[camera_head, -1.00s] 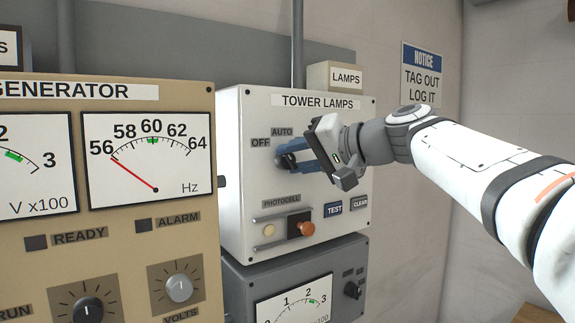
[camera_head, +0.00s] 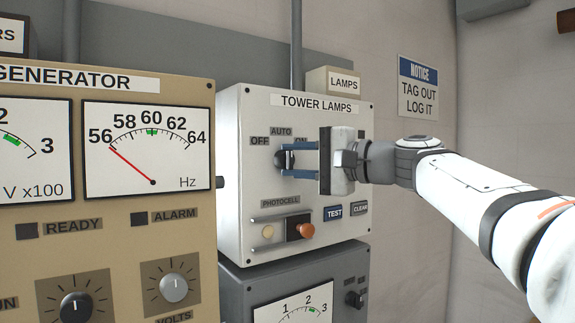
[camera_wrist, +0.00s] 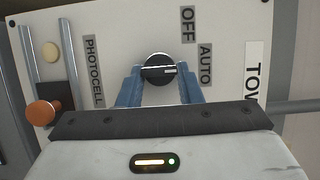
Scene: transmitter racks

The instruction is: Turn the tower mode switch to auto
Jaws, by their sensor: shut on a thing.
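The tower mode switch is a round black knob (camera_head: 279,160) on the white TOWER LAMPS panel (camera_head: 235,215), below the AUTO label (camera_head: 281,131). My gripper (camera_head: 287,160) faces the panel from the right, one blue finger above the knob and one below. In the wrist view, the knob (camera_wrist: 158,66) sits between the blue fingertips of my gripper (camera_wrist: 159,76), and my gripper is shut on it. The knob's white pointer line points right in that view, toward the AUTO label (camera_wrist: 205,65). OFF (camera_wrist: 188,25) lies to one side.
Below the knob are the photocell slider with its orange knob (camera_head: 306,230), and the TEST (camera_head: 333,212) and CLEAR (camera_head: 360,208) buttons. The tan generator panel (camera_head: 206,240) stands close on the left. Open wall lies to the right.

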